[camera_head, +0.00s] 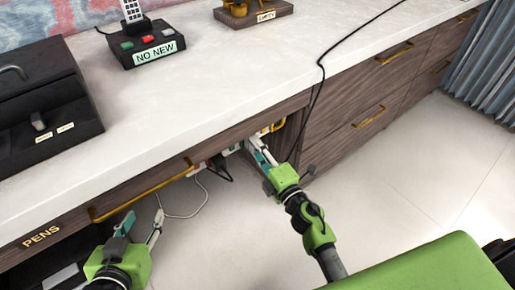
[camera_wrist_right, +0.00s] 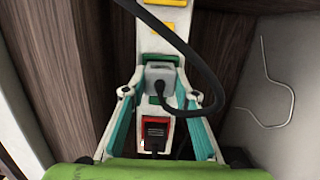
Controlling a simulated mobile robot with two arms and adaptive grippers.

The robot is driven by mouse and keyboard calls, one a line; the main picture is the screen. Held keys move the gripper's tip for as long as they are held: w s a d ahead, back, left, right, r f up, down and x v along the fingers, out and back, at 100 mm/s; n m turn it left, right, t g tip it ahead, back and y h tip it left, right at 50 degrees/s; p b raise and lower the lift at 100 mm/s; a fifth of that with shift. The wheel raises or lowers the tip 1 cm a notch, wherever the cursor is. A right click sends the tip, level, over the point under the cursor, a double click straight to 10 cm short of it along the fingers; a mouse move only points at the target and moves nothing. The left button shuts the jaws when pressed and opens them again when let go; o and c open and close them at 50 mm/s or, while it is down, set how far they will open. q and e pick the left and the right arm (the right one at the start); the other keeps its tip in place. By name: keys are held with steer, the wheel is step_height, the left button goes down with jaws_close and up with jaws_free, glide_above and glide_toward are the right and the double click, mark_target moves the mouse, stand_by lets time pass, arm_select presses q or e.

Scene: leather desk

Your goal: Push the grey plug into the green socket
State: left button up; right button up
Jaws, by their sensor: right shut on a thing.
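A white power strip (camera_wrist_right: 152,44) with yellow, green and red sockets runs away from me in the right wrist view. The grey plug (camera_wrist_right: 160,80), with a thick black cable, sits at the green socket (camera_wrist_right: 170,61); I cannot tell how deep it is in. In the head view, my right gripper (camera_head: 261,153) reaches under the desk edge, and the plug is mostly hidden there. My left gripper (camera_head: 142,222) is open and empty near the PENS drawer.
A black plug (camera_wrist_right: 155,134) fills the red socket. The black cable (camera_head: 319,85) hangs over the desk edge. Brass drawer handles (camera_head: 150,190) stick out in front. A black box (camera_head: 45,90) and a NO NEW button box (camera_head: 146,45) stand on the desk. The floor at right is clear.

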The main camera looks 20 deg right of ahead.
steer(key=shift+w+a, duration=0.15)
steer(key=shift+w, duration=0.25)
stand_by(0.5)
steer(key=o, duration=1.3)
steer(key=shift+o, duration=0.2)
steer(key=s+d, duration=0.2)
steer(key=s, duration=0.9)
steer(key=shift+s+d, duration=0.2)
steer(key=shift+s, duration=0.2)
